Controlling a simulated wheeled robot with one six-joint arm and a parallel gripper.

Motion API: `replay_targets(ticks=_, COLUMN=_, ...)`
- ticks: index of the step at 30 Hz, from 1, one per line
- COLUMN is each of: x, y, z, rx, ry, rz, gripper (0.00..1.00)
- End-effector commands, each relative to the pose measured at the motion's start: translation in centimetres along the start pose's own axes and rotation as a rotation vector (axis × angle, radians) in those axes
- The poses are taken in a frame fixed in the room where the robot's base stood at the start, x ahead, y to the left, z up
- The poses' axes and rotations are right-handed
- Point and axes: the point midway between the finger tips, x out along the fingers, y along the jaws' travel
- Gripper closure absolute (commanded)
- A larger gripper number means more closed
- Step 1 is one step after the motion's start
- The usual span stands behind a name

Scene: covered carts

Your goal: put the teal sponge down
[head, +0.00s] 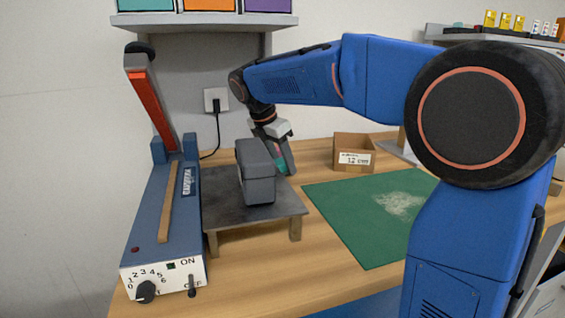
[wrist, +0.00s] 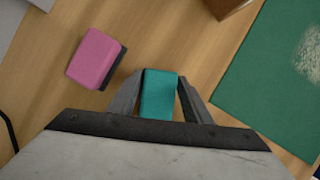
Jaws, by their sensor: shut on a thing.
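The teal sponge (wrist: 158,94) is between the two fingers of my gripper (wrist: 158,92) in the wrist view. The fingers are shut on its sides. In the head view my gripper (head: 284,166) points down behind the grey block on the small stand, and only a bit of the teal sponge (head: 281,165) shows. Whether the sponge touches the table below cannot be told.
A pink sponge (wrist: 95,58) with a dark side lies left of my gripper. A green mat (head: 360,215) with a pale dusty patch lies to the right. A small cardboard box (head: 354,152) stands behind the mat. A grey block (head: 256,172) sits on a low dark stand (head: 226,205).

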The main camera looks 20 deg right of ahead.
Motion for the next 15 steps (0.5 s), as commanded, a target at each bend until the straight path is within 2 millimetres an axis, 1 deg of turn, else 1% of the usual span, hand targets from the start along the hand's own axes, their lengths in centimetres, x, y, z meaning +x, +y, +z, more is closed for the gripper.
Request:
replay_targets(ticks=8, x=0.49, y=-0.01, z=-0.20, rx=0.000, ry=0.000, rz=-0.001, gripper=0.76)
replay_targets(ticks=9, x=0.53, y=0.00, z=-0.22, rx=0.000, ry=0.000, rz=-0.001, gripper=0.51)
replay_targets(ticks=11, x=0.56, y=-0.01, z=-0.23, rx=0.000, ry=0.000, rz=-0.002, gripper=0.37)
replay_targets(ticks=15, x=0.66, y=-0.09, z=-0.28, rx=-0.001, ry=0.001, rz=-0.005, gripper=0.37)
